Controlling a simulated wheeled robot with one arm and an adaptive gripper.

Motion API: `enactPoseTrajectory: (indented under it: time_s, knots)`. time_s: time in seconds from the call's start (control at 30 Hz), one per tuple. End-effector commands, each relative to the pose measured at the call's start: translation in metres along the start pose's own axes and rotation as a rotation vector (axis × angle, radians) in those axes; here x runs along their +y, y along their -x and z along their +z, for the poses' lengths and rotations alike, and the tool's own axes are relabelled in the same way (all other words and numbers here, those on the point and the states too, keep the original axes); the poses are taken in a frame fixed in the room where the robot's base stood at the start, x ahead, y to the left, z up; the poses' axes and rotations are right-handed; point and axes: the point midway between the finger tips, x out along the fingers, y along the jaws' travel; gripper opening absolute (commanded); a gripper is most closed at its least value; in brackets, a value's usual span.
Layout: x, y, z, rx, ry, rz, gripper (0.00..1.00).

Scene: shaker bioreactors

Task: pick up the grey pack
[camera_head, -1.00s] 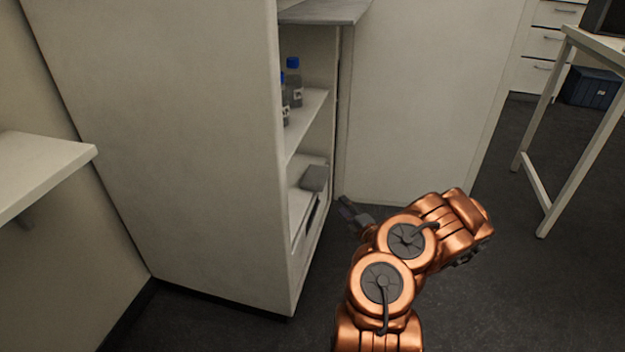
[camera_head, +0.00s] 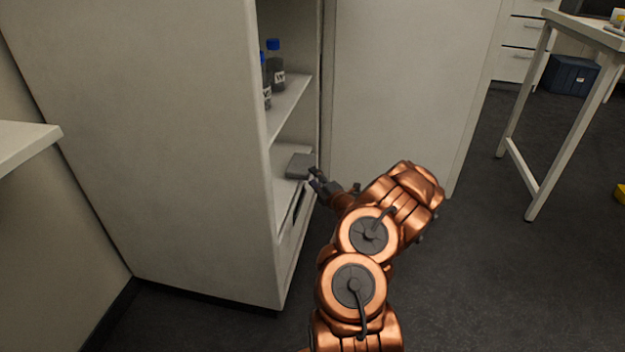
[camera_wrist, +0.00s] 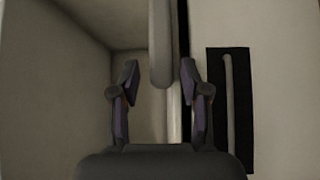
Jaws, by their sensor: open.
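The grey pack (camera_head: 301,164) is a small flat block on the lower shelf of the white cabinet, close to its open front. My gripper (camera_head: 315,180) is open at the cabinet opening, just right of and below the pack in the head view. In the wrist view, my gripper (camera_wrist: 160,90) has its fingers spread. A pale rounded strip (camera_wrist: 161,45) comes down from the top between the fingertips; I cannot tell whether it is the pack or part of the cabinet. No grip on anything shows.
The cabinet (camera_head: 150,130) has a side wall left of the opening. Bottles with blue caps (camera_head: 276,66) stand on the upper shelf (camera_head: 290,108). A dark panel with a handle slot (camera_wrist: 231,110) lies right in the wrist view. A table (camera_head: 540,190) stands right, with open floor before it.

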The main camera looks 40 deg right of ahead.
Motion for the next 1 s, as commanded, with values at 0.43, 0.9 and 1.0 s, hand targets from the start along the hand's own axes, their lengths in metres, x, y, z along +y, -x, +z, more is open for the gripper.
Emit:
enactPoseTrajectory:
  time_s: [0.43,0.9,1.0]
  knots:
    - [-0.0003,-0.0096,-0.0001,0.0,-0.001,0.0,0.46]
    - [-0.0004,-0.0094,0.0,0.0,0.0,0.0,0.26]
    - [-0.0003,-0.0095,0.0,0.0,0.0,0.0,0.2]
